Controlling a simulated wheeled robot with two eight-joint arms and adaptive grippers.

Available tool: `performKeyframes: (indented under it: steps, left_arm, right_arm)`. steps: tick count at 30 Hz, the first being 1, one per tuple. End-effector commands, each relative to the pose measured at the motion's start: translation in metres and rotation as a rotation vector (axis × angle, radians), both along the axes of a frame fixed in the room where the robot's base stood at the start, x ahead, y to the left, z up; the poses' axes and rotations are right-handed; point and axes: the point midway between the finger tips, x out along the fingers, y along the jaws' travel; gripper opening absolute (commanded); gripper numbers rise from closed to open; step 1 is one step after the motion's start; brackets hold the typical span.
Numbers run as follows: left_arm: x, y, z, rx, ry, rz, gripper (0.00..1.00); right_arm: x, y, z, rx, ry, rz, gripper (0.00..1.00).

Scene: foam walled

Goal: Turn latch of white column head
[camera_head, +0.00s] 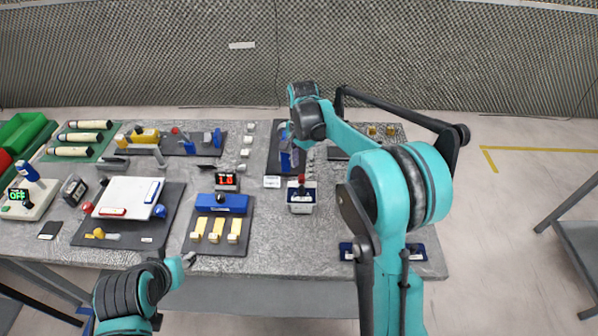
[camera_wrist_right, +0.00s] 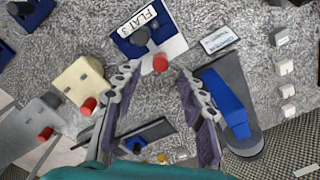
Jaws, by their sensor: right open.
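In the right wrist view, a pale cream-white block (camera_wrist_right: 82,80) with small dark holes and a red-tipped dark lever sits left of my right gripper (camera_wrist_right: 158,78). I cannot tell for sure that it is the white column head. A white and blue unit (camera_wrist_right: 165,48) marked FLAT 3, with a dark post and a red knob, lies just beyond the fingertips; it also shows in the head view (camera_head: 301,207).
A blue part on a dark plate (camera_wrist_right: 228,100) lies close right of the fingers. A grey block with a red tip (camera_wrist_right: 38,128) is at far left. A white card (camera_head: 272,182) lies near FLAT 3. Boards and devices crowd the left table; my right arm hides part of the right.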

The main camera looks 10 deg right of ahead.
Motion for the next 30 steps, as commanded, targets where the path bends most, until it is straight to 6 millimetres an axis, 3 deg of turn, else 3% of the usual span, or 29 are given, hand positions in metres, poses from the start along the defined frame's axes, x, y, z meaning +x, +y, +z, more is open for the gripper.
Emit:
performKeyframes:
  steps: [3, 9, 19, 24, 30]
  left_arm:
    - [0.0, 0.0, -0.008, 0.0, 0.0, 0.0, 0.4]
    - [0.0, 0.0, -0.014, 0.0, 0.0, 0.0, 0.4]
    - [0.0, 0.0, -0.013, 0.0, 0.0, 0.0, 0.4]
    - [0.0, 0.0, -0.013, 0.0, 0.0, 0.0, 0.4]
    - [0.0, 0.0, -0.013, 0.0, 0.0, 0.0, 0.4]
  right_arm:
    - [0.0, 0.0, -0.023, 0.0, -0.001, 0.001, 0.41]
    - [0.0, 0.0, -0.044, 0.0, -0.001, 0.001, 0.41]
    - [0.0, 0.0, -0.047, 0.0, -0.001, 0.002, 0.41]
    - [0.0, 0.0, -0.047, 0.0, -0.002, 0.002, 0.0]
    - [0.0, 0.0, -0.047, 0.0, -0.002, 0.004, 0.0]
